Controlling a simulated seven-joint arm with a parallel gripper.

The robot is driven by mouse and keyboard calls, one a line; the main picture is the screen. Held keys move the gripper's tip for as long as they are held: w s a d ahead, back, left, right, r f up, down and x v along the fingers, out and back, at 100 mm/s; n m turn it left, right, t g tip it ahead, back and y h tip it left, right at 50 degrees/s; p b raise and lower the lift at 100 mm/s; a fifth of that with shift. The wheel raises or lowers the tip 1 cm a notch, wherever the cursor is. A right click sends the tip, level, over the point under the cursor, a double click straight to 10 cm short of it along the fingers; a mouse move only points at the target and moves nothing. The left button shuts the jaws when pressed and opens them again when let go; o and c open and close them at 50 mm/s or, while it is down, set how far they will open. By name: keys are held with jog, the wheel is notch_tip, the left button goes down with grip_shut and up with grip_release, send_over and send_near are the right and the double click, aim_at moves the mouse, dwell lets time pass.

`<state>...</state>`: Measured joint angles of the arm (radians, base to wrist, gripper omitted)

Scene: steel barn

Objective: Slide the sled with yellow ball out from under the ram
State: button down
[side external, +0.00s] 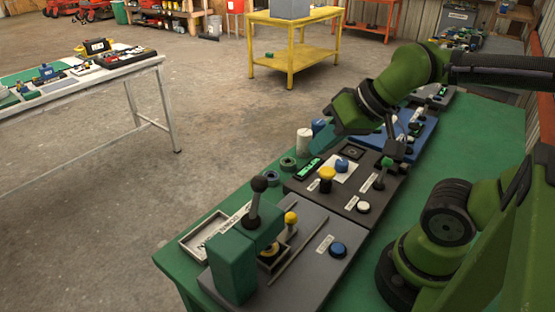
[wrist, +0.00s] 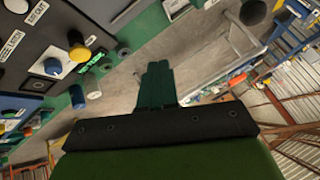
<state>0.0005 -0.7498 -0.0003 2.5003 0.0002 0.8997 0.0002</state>
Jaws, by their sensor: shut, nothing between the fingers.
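The green press (side external: 232,262) stands at the near end of the bench in the side view, with a black-ball lever (side external: 259,185) raised on it. A yellow ball (side external: 291,217) tops a short post beside the press. The sled under it lies low by the press, partly hidden, with a yellow-topped piece (side external: 270,251) on it. The ram's underside is hidden by the press body. My gripper (side external: 318,126) is held over the bench's far-left edge, well behind the press and touching nothing I can make out. In the wrist view its fingers (wrist: 155,82) are together and empty.
A shallow tray (side external: 190,240) sits left of the press. A white cylinder (side external: 304,141) stands near my gripper.

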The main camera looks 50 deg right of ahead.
aim_at(291, 213)
jog(key=c, duration=1.8)
grip_release()
jog(key=shift+c, duration=0.2)
